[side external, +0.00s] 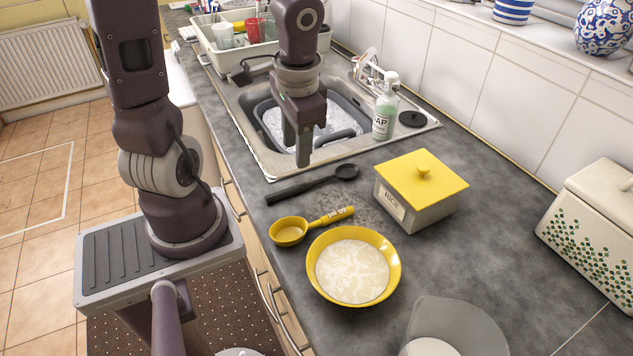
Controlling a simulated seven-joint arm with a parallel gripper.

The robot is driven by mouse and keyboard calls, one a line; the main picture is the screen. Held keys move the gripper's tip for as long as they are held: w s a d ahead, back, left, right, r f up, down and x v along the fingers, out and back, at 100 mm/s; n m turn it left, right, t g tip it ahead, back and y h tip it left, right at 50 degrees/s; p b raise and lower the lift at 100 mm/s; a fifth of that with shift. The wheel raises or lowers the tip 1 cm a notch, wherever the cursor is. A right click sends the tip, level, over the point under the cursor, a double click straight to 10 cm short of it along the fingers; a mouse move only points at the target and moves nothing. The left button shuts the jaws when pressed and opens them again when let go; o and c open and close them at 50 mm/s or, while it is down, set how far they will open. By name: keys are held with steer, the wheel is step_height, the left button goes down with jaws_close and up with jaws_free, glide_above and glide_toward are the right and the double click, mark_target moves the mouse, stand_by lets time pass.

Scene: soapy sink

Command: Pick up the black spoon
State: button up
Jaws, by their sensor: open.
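The black spoon (310,184) lies on the grey worktop in front of the sink. Its bowl points to the right and its handle to the left. My gripper (303,160) is open, points down and appears empty. In the picture its fingertips are just above the spoon's middle, in front of the sink's near edge. I cannot tell the exact height of the fingertips over the worktop. Nothing covers the spoon.
A yellow measuring scoop (289,231) and a yellow bowl (395,270) of pale liquid stand nearer the camera. A yellow-lidded box (420,207) is to the right. Behind are the soapy sink (251,95), a soap bottle (385,108) and a dish rack (247,53).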

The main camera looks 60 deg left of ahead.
steer(key=h, duration=0.2)
glide_above(299, 186)
steer(key=f, duration=0.4)
steer(key=shift+w+d+f, duration=0.15)
steer(key=shift+w+d, duration=0.05)
steer(key=f, duration=0.6)
steer(key=shift+s+a+f, duration=0.15)
steer(key=shift+s+a, duration=0.05)
steer(key=shift+s, duration=0.05)
jaws_close()
